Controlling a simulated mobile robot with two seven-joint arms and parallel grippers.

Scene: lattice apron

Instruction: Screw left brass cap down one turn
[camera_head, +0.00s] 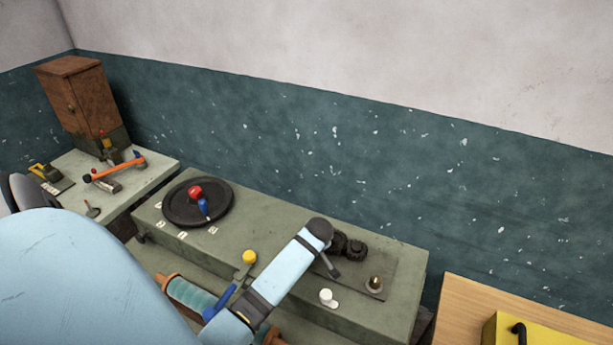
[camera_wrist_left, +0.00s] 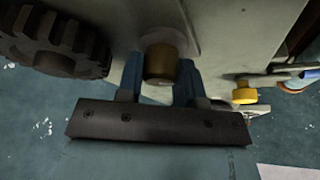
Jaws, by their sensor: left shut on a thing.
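In the left wrist view the left brass cap (camera_wrist_left: 160,66) stands on a pale round base between the two blue fingers of my left gripper (camera_wrist_left: 160,82). The gripper is shut on the cap, with a finger on each side. In the head view my light blue left arm crosses the bench, and its dark end (camera_head: 331,267) is beside the dark toothed knobs. The fingertips and the held cap are hidden there. Another brass cap (camera_head: 375,283) stands free on the plate to the right. My right gripper is in neither view.
Dark toothed knobs (camera_head: 350,246) stand close to the gripper; one shows in the wrist view (camera_wrist_left: 55,40). A yellow knob (camera_head: 249,257), a white knob (camera_head: 327,297) and a black turntable (camera_head: 197,203) are on the bench. A wooden table (camera_head: 463,300) stands at right.

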